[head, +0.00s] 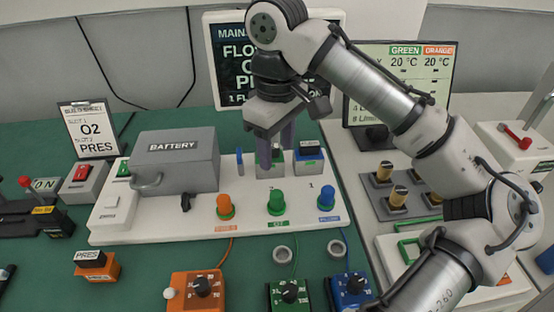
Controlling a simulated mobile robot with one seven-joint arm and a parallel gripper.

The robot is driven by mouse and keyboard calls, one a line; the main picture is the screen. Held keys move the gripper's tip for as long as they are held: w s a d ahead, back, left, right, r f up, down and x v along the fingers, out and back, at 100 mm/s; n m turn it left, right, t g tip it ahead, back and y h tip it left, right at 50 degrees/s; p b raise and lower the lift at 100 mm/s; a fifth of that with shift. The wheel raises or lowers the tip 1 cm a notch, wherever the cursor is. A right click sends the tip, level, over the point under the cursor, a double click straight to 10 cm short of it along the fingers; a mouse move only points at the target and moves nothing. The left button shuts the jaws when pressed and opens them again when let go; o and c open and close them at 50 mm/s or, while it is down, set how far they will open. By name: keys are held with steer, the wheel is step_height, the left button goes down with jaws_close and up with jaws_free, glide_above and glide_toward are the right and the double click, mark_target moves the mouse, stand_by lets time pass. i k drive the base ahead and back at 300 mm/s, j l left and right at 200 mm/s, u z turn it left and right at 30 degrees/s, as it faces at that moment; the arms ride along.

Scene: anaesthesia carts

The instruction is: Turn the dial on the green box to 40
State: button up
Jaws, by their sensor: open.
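The green box (276,300) is at the bottom edge of the head view, partly cut off. It has a black dial knob (290,291) on its face with small white scale marks. The numbers and the pointer are too small to read surely. My gripper (276,160) is open, fingers pointing down, over the back of the white panel (165,228). It is well behind the green box and apart from its dial. What lies right behind the fingers is partly hidden.
An orange box (182,290) with a dial stands left of the green one, a blue box (339,301) close on its right. Orange, green and blue knobs (275,203) stand on the panel. Metal rings (281,253) lie in front. A grey battery (190,165) stands left.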

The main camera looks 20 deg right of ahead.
mark_target(290, 292)
steer(key=k, duration=1)
